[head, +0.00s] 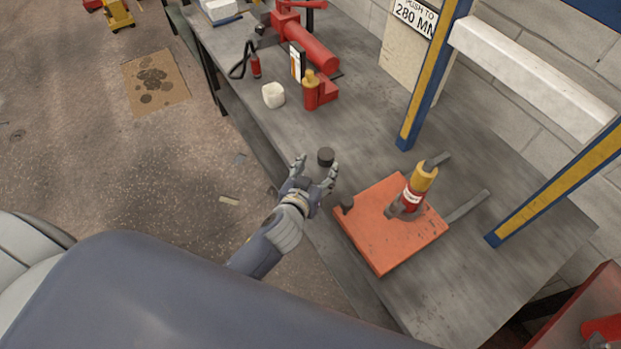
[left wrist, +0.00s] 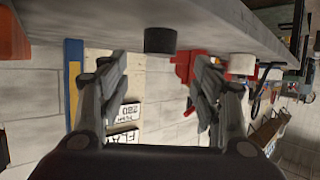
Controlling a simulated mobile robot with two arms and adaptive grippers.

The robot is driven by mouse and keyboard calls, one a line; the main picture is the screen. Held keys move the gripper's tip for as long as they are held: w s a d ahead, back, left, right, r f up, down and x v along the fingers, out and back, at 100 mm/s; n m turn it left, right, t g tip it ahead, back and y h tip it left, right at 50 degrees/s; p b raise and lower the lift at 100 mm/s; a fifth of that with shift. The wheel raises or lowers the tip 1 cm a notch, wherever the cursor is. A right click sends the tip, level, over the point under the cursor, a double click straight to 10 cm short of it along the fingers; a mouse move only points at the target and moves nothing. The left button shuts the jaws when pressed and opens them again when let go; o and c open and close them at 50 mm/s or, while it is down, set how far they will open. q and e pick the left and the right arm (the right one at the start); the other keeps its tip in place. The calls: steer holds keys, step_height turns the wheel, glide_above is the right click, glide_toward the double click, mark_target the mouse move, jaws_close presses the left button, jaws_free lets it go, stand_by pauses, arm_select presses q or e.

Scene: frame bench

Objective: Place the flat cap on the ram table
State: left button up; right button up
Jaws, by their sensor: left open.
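A short dark cylinder (head: 326,157), which looks like the flat cap, stands on the grey bench near its front edge. In the left wrist view the dark cylinder (left wrist: 160,40) appears upside down, centred between the finger directions. My left gripper (head: 316,172) is open and empty, its fingertips just short of the cylinder; contact cannot be told. The left wrist view also shows its spread fingers (left wrist: 160,70). An orange plate (head: 378,252), apparently the ram table, lies on the bench to the right. A red and yellow ram (head: 414,190) stands on it. My right gripper is not in view.
A small black piece (head: 346,203) sits at the plate's left corner. Blue and yellow posts (head: 432,75) rise behind the plate.

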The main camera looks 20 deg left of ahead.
arm_select(q)
steer(key=v, duration=0.5)
stand_by(0.5)
